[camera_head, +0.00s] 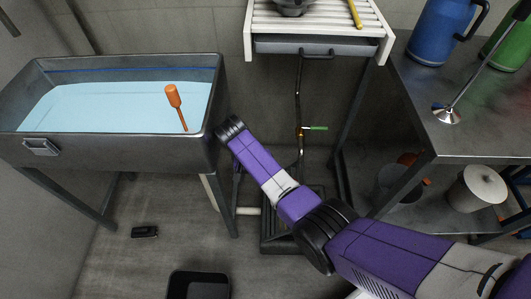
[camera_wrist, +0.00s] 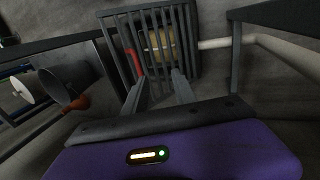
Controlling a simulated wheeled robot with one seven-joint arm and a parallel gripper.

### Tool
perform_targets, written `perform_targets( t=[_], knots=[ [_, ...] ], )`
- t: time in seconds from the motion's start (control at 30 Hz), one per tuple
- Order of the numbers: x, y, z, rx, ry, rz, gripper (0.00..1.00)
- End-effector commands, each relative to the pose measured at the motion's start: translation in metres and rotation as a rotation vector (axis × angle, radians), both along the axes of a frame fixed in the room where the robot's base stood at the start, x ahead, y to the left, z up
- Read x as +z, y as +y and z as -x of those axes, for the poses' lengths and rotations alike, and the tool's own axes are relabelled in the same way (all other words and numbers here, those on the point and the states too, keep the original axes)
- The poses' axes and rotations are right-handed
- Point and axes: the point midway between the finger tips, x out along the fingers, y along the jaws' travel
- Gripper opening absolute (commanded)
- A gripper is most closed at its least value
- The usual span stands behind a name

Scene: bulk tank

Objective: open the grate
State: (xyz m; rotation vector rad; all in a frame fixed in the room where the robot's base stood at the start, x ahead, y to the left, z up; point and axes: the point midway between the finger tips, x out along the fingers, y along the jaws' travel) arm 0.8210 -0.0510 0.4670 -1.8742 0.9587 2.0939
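The grate (camera_wrist: 187,40) is a dark panel of parallel bars in the upper middle of the wrist view. A tan round thing (camera_wrist: 158,45) and a red piece (camera_wrist: 133,62) show between its bars. In the head view, a dark frame (camera_head: 275,228) low on the floor, partly covered by my arm, looks like the same grate. My gripper (camera_wrist: 160,78) is open, its two fingers apart and pointing at the grate's lower part. Nothing shows between the fingers. I cannot tell whether the tips touch the bars. The gripper is hidden in the head view.
The water-filled tank (camera_head: 110,151) stands left of my arm, with an orange-handled tool (camera_head: 173,97) in it. A steel table (camera_head: 470,140) stands right. A pale pipe (camera_wrist: 215,43) runs beside the grate. A black bin (camera_head: 198,283) and small black object (camera_head: 144,231) are on the floor.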

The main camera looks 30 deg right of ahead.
Motion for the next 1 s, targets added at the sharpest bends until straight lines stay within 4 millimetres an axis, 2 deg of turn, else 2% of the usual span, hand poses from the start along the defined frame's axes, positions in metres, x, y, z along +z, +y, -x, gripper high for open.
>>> perform_targets(
  t=[0.03,0.1,0.5,0.7,1.0],
  knots=[
    [0.017,0.000,-0.001,0.001,-0.003,0.000,0.33],
    [0.033,0.000,0.000,0.001,-0.003,-0.001,0.33],
    [0.115,0.001,0.001,0.001,0.001,-0.002,0.33],
    [0.135,0.001,0.001,0.001,0.003,-0.001,0.33],
    [0.139,0.001,0.002,0.001,0.003,-0.001,0.33]
  ],
)
